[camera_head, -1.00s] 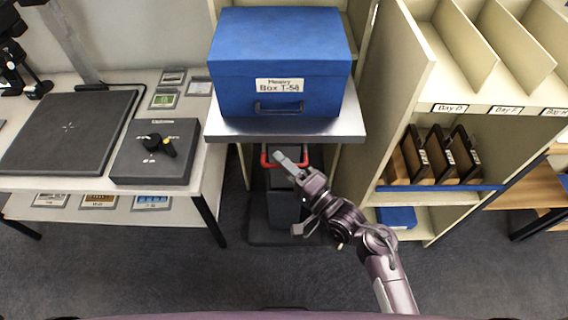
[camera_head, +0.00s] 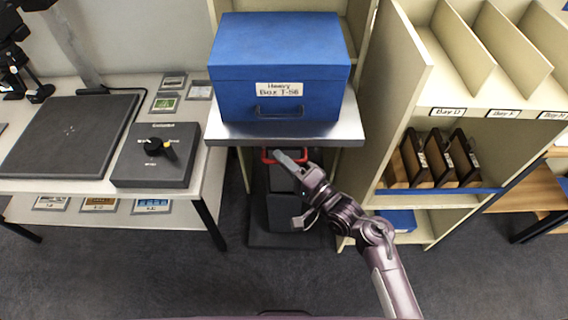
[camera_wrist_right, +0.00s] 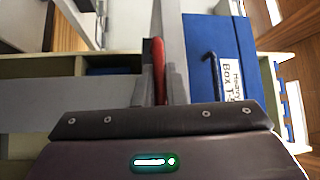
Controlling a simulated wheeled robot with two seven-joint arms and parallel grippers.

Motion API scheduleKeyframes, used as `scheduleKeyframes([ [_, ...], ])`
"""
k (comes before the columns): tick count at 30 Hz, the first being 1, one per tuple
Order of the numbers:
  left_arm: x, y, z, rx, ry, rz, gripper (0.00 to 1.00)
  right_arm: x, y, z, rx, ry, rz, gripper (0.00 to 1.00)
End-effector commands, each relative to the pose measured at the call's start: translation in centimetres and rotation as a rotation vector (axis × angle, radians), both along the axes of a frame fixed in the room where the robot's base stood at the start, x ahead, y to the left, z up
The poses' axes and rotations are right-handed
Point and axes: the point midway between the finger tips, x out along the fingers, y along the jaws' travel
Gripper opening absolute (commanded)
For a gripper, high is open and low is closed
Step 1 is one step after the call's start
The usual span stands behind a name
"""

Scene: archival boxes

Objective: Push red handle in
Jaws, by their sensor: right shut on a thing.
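The red handle (camera_head: 268,156) shows just below the front edge of the steel platform (camera_head: 290,138), partly hidden by my right gripper. My right gripper (camera_head: 290,158) reaches in from the lower right. In the right wrist view the red handle (camera_wrist_right: 158,70) lies between the fingers of my right gripper (camera_wrist_right: 160,75), which are shut on it. A blue box labelled Heavy Box T-58 (camera_head: 232,95) rests on the platform above the handle. My left gripper is not clearly in view.
A table with a dark pad (camera_head: 70,135) and a control box with a knob (camera_head: 155,172) stands at the left. A shelf unit (camera_head: 400,100) with several brown folders (camera_head: 412,160) stands close at the right. The dark lift base (camera_head: 290,238) is on the floor.

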Motion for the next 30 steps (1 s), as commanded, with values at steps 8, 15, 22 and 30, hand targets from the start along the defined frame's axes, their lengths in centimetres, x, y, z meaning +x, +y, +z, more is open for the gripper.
scheduleKeyframes([
  [8, -0.1, 0.0, 0.0, 0.0, 0.001, 0.0, 0.33, 0.2, -0.2, 0.2, 0.001, -0.005, -0.009, 0.29],
  [15, -0.1, 0.0, 0.0, 0.0, 0.001, 0.0, 0.33, 0.2, -0.2, 0.1, 0.001, -0.004, -0.007, 0.32],
  [22, -0.1, 0.0, -0.1, 0.0, 0.001, 0.0, 0.33, -1.0, -1.4, -0.3, 0.0, -0.002, -0.009, 0.32],
  [30, -0.1, 0.1, -0.3, 0.0, 0.002, 0.0, 0.33, -4.1, -4.6, -0.8, -0.001, -0.003, -0.007, 0.32],
])
